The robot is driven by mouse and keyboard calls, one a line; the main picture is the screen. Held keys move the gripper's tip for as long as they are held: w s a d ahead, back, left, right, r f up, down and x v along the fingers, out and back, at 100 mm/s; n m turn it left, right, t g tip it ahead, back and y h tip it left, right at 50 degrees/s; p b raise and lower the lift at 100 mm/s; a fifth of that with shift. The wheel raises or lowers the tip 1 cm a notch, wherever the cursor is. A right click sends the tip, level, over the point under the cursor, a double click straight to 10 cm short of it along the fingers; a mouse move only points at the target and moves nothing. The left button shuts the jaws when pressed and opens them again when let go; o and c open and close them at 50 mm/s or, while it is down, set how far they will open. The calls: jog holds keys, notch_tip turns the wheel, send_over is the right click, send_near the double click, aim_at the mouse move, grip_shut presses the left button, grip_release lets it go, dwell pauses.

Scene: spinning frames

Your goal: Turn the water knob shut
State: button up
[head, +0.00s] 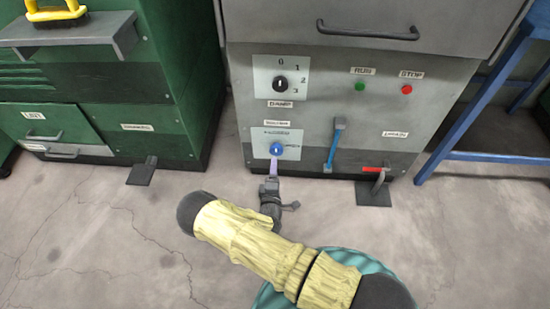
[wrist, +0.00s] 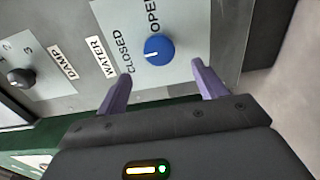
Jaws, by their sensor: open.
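The blue water knob (head: 277,149) sits on a light plate (head: 258,140) low on the grey machine's front. In the wrist view, the round knob (wrist: 158,49) lies beside the words CLOSED and OPEN, with WATER printed close by. A short white mark shows on its face; I cannot tell surely which word it points to. My gripper (head: 274,165) is in front of and just below the knob in the head view. In the wrist view, the purple fingers of my gripper (wrist: 161,75) are apart, with the knob beyond and between their tips. No contact shows.
The black DAMP dial (head: 280,83) is above the knob. A green cabinet (head: 140,135) stands left. The floor in front is clear.

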jog(key=s+p, duration=0.3)
jog(key=s, duration=0.7)
jog(key=shift+a, duration=0.15)
jog(key=shift+r, duration=0.1)
jog(key=w+d+r+m+g+p, duration=0.25)
jog(key=r+m+g, duration=0.4)
jog(key=r, duration=0.35)
jog(key=w+d+r+m+g+p, duration=0.2)
jog(key=w+r+m+g, duration=0.25)
jog(key=r+m, duration=0.35)
jog(key=s+d+r+m+g+p, duration=0.2)
jog(key=s+d+r, duration=0.55)
jog(key=r, duration=0.35)
jog(key=s+d+r+m+g+p, duration=0.1)
jog(key=s+d+r+g, duration=0.1)
jog(key=s+d+r, duration=0.75)
jog(key=a+r+p, duration=0.3)
jog(key=r+p, duration=3.5)
jog(key=r, duration=0.2)
jog(key=shift+w+r+y, duration=0.25)
jog(key=shift+w+y, duration=0.05)
jog(key=shift+w, duration=0.15)
